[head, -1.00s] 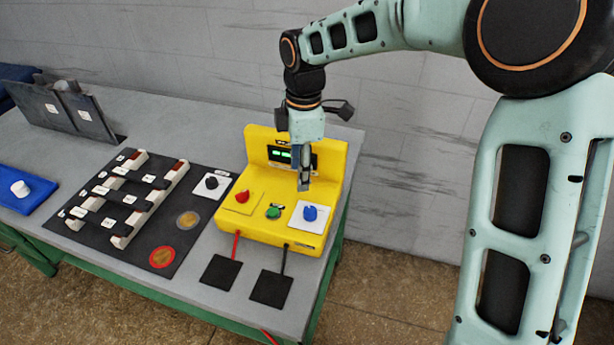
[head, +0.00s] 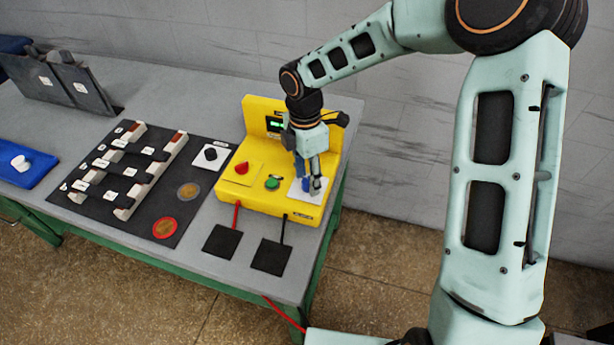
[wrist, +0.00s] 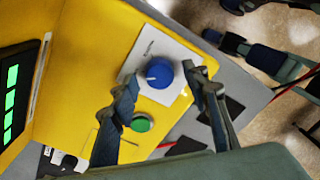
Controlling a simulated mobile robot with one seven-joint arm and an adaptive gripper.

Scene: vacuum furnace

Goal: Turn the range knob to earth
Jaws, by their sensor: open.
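The yellow instrument (head: 262,196) stands at the right end of the bench. It has a red knob (head: 241,168), a green button (head: 272,183) and a blue knob (wrist: 160,72) with a white pointer line on a white plate (wrist: 179,53). The plate's lettering is too small to read. My gripper (head: 312,188) points down over the blue knob and mostly hides it in the head view. In the wrist view my gripper (wrist: 160,76) is open, with one finger on each side of the blue knob. I cannot tell whether the fingers touch it.
A green-lit display (wrist: 10,95) is on the instrument's upright back. Red and black leads run from its front to two black pads (head: 221,242) (head: 270,257). Left of it are a black knob (head: 210,154) and a dark board (head: 143,225) with several links.

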